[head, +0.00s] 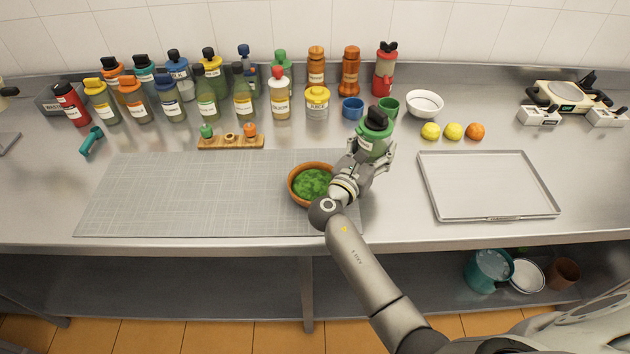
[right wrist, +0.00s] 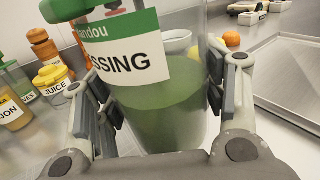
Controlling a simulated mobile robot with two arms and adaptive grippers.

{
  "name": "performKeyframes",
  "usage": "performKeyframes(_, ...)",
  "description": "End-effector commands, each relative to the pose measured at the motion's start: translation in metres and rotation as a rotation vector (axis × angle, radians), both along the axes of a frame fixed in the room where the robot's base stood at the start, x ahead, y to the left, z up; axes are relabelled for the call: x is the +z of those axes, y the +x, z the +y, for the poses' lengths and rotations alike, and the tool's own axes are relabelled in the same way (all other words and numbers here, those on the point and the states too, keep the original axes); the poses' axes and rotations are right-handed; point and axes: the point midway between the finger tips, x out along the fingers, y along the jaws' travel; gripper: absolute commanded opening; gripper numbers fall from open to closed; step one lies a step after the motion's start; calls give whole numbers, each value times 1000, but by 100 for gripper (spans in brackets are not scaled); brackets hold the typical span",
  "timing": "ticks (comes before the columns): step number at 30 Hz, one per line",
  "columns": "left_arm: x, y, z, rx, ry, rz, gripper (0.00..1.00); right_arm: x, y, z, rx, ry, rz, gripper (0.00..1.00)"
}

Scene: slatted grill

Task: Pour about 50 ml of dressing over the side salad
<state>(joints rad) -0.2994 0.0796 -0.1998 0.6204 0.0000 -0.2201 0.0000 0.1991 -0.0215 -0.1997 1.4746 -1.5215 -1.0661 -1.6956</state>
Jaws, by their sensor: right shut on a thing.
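A green dressing bottle (head: 372,140) with a black cap is held by my right gripper (head: 372,160), just above and to the right of the salad bowl. In the right wrist view the dressing bottle (right wrist: 160,100) shows a label reading "SSING" and green liquid inside, and my right gripper (right wrist: 165,100) is shut around it. The bottle looks close to upright. The side salad (head: 311,183) is green and lies in an orange-brown bowl (head: 293,184) on the right part of the grey mat (head: 190,195). My right arm covers part of the bowl's right side. My left gripper is not in view.
Several bottles (head: 207,107) stand along the back left, with a small wooden rack (head: 230,142) before them. A blue cup (head: 352,108), a green cup (head: 388,107) and a white bowl (head: 425,103) stand behind my gripper. A metal tray (head: 488,185) lies right. The mat's left part is clear.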

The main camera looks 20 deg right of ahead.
Motion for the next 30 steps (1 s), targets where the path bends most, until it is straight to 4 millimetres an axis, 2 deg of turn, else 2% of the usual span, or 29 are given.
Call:
performKeyframes(10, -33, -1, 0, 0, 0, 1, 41, 3, 0, 6, 0, -158, -12, 22)
performKeyframes(30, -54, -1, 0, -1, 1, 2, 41, 44, -1, 25, -1, -493, -21, 22)
